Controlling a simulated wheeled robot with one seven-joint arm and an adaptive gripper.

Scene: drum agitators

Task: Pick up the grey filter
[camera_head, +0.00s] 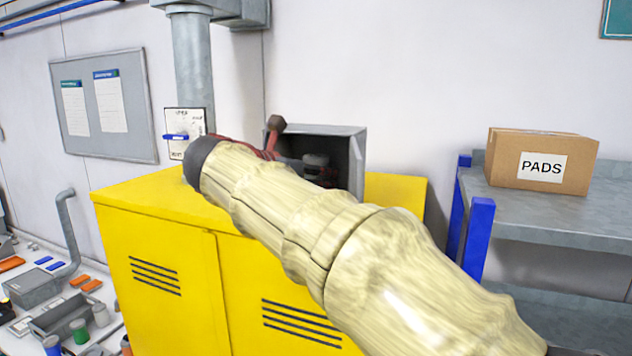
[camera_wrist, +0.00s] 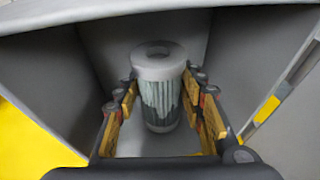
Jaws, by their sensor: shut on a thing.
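The grey filter (camera_wrist: 159,92) is a short upright cylinder with a pale cap, a hole in its top and dark pleated sides. It stands inside an open grey box (camera_wrist: 150,22), in the wrist view. My gripper (camera_wrist: 160,88) reaches into the box, with its yellow-padded fingers shut on the filter from both sides. In the head view the box (camera_head: 357,160) sits on a yellow cabinet, and part of the filter (camera_head: 316,161) shows inside it. My arm hides most of the gripper there. I cannot tell whether the filter touches the box floor.
The yellow cabinet (camera_head: 165,265) stands below. The box walls are close around my gripper. A carton marked PADS (camera_head: 541,162) sits on a grey shelf (camera_head: 560,218) at the right.

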